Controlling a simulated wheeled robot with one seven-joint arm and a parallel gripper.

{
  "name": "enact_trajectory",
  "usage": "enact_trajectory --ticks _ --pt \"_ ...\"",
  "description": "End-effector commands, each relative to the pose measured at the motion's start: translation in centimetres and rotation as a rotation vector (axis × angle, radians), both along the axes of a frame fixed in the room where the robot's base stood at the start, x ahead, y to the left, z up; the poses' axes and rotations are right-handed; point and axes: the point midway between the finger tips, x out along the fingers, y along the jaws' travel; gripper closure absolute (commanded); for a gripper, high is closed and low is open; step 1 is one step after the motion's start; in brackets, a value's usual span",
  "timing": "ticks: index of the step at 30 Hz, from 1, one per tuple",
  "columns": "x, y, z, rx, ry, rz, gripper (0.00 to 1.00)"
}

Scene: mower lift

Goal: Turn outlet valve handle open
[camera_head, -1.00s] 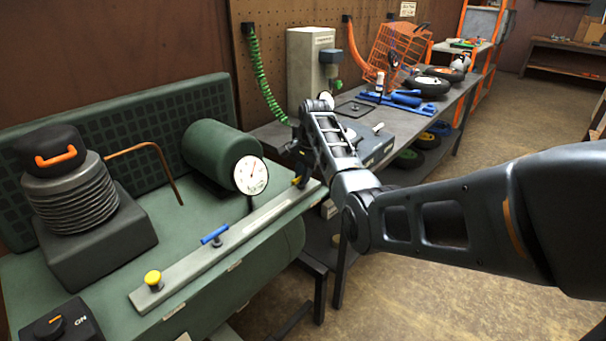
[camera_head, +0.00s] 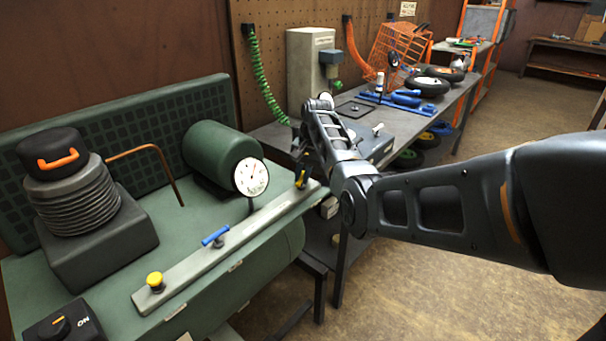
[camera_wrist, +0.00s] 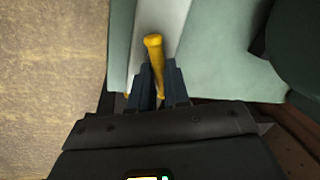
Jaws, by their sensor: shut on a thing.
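The yellow valve handle (camera_wrist: 153,48) points up and away between my fingers in the wrist view. It stands over the pale manifold bar (camera_head: 240,238) on the green compressor, at the bar's far right end, where its yellow (camera_head: 301,182) shows in the head view. My gripper (camera_wrist: 161,80) is shut on this handle, with one dark finger on each side. The handle's free end sticks out past the fingertips. In the head view my gripper (camera_head: 303,168) partly hides the handle and its base.
A pressure gauge (camera_head: 251,176) stands just left of my gripper. A blue handle (camera_head: 215,236) and a yellow knob (camera_head: 154,279) sit further along the bar. A green cylinder (camera_head: 215,150) lies behind. A cluttered workbench (camera_head: 462,98) stands behind my arm. Open floor lies at right.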

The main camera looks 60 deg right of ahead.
Motion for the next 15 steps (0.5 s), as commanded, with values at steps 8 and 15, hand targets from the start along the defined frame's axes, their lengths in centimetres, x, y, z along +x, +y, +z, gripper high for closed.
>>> enact_trajectory --ticks 8,15 --pt "0.42 -0.13 0.18 -0.004 -0.006 0.262 1.0" --pt "0.57 -0.1 0.11 -0.004 -0.006 0.489 1.0"
